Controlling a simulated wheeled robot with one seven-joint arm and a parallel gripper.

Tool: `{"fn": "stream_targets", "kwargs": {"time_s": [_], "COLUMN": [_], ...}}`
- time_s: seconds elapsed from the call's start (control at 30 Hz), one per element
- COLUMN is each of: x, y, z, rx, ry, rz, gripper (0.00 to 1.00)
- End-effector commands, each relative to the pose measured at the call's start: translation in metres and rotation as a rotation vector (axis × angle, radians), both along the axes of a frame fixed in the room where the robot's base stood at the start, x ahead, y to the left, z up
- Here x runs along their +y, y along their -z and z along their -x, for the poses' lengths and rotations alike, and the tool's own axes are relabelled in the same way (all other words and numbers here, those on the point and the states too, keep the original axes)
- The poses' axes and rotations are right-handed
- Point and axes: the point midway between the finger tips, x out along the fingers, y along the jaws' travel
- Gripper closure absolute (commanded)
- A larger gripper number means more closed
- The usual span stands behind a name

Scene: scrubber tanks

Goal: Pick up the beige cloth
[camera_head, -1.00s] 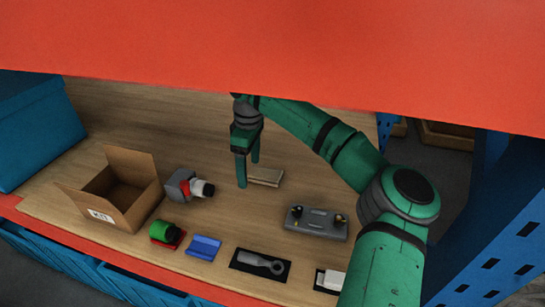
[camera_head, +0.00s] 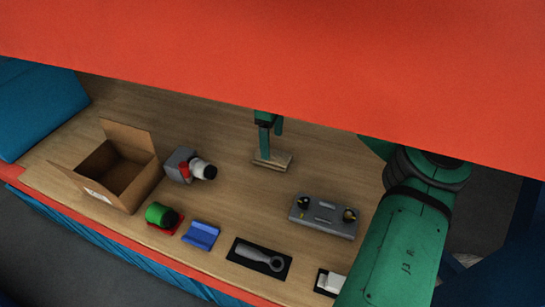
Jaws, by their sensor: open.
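The beige cloth (camera_head: 274,162) is a flat, folded block lying on the wooden shelf, behind the grey control box. My gripper (camera_head: 268,153) is right at the cloth, with its fingers pointing down. One finger stands in front of the cloth's left part, and the other shows behind it, higher in the picture. The gripper is open. I cannot tell whether the fingers touch the cloth. The upper part of my gripper and part of my arm are hidden behind the red shelf edge.
The red upper shelf (camera_head: 270,70) overhangs the work surface. Along the shelf are an open cardboard box (camera_head: 145,188), a grey-and-red device (camera_head: 182,165), a green cylinder (camera_head: 158,213), a blue block (camera_head: 201,235), a wrench-like tool (camera_head: 260,257), a grey control box (camera_head: 323,217) and a white item (camera_head: 331,281).

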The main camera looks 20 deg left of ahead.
Motion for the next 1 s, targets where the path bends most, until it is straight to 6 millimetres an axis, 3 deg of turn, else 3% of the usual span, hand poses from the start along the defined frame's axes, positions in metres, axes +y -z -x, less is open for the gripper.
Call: {"fn": "stream_targets", "kwargs": {"time_s": [0.33,0.67,0.87,1.0], "x": [-0.004,-0.003,-0.003,-0.003], "y": [0.042,0.05,0.05,0.05], "z": [0.006,0.006,0.006,0.006], "rx": [0.0,-0.001,-0.001,-0.001], "ry": [-0.001,-0.002,-0.002,-0.002], "rz": [0.002,0.001,0.001,0.001], "gripper": [0.23,0.23,0.67,0.68]}}
